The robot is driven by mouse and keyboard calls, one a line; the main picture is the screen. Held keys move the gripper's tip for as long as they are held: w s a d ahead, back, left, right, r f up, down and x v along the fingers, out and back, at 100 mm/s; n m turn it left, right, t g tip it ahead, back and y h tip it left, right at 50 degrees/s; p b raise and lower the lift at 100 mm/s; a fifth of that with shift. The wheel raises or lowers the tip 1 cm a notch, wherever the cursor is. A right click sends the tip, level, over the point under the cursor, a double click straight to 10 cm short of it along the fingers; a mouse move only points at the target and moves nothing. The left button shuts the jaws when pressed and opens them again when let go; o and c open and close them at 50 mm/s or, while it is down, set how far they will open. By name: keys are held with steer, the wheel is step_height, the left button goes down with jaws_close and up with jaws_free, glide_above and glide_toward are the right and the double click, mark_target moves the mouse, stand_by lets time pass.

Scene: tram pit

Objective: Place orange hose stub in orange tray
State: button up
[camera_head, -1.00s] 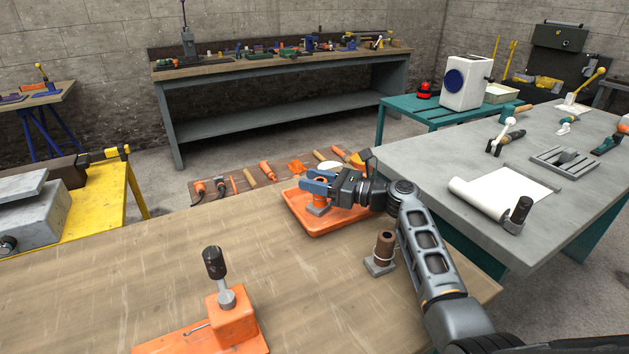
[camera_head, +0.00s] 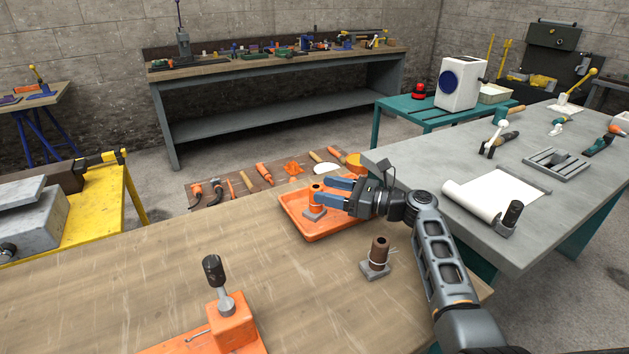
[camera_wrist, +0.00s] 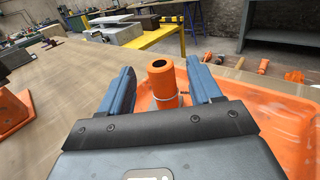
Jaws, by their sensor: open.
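The orange hose stub (camera_head: 316,196) stands upright on a small grey base inside the orange tray (camera_head: 322,233), near its left side. In the wrist view the orange hose stub (camera_wrist: 162,82) shows a dark open top and a pale tie around its lower part. My gripper (camera_head: 334,191) is open, with its blue fingers pointing left in the head view. In the wrist view my gripper (camera_wrist: 160,85) has one finger on each side of the stub, with gaps visible. The orange tray (camera_wrist: 235,90) also shows behind and to the right there.
A brown hose stub (camera_head: 378,251) on a grey base stands on the wooden table right of the tray. An orange clamp block with a black-knobbed lever (camera_head: 222,290) stands at the table's front. The table's left part is clear. A grey table (camera_head: 440,170) stands at the right.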

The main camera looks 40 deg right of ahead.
steer(key=v, duration=0.7)
